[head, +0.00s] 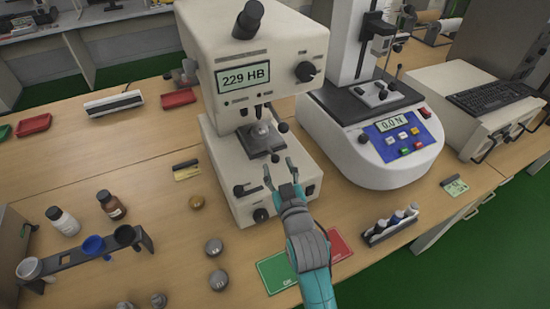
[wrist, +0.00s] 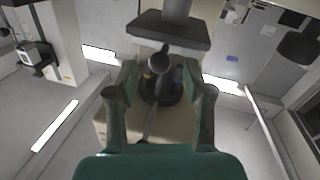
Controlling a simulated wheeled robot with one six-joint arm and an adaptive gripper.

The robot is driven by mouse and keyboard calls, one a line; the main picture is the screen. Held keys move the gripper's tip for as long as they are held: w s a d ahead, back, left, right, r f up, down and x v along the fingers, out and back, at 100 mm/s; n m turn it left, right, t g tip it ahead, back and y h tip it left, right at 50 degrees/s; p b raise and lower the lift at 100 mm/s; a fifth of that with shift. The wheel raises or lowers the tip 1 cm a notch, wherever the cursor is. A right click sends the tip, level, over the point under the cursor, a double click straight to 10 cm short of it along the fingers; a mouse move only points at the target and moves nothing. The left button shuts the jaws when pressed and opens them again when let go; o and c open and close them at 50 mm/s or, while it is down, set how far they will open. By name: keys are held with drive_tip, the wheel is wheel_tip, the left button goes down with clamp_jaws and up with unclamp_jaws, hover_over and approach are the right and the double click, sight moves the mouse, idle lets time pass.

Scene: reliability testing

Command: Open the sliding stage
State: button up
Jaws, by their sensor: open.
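The hardness tester (head: 253,68) is a cream machine reading "229 HB" on the bench. Its dark stage (head: 259,141) sits under the indenter head and carries a small metal piece (head: 261,130). My gripper (head: 279,172) is open in front of the stage, on its near right side, with its fingers pointing toward the machine. In the wrist view my two fingers (wrist: 160,82) stand apart, with a dark knob-like part (wrist: 160,62) of the machine showing between them. I cannot tell whether the fingers touch anything.
A force tester (head: 383,135) reading "0.0 N" stands close on the right. Green and red mats (head: 277,274) lie below my arm. Metal discs (head: 213,247) and a rack of cups (head: 85,255) are to the left.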

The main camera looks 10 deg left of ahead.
sight(275, 157)
drive_tip(key=shift+x, duration=2)
clamp_jaws()
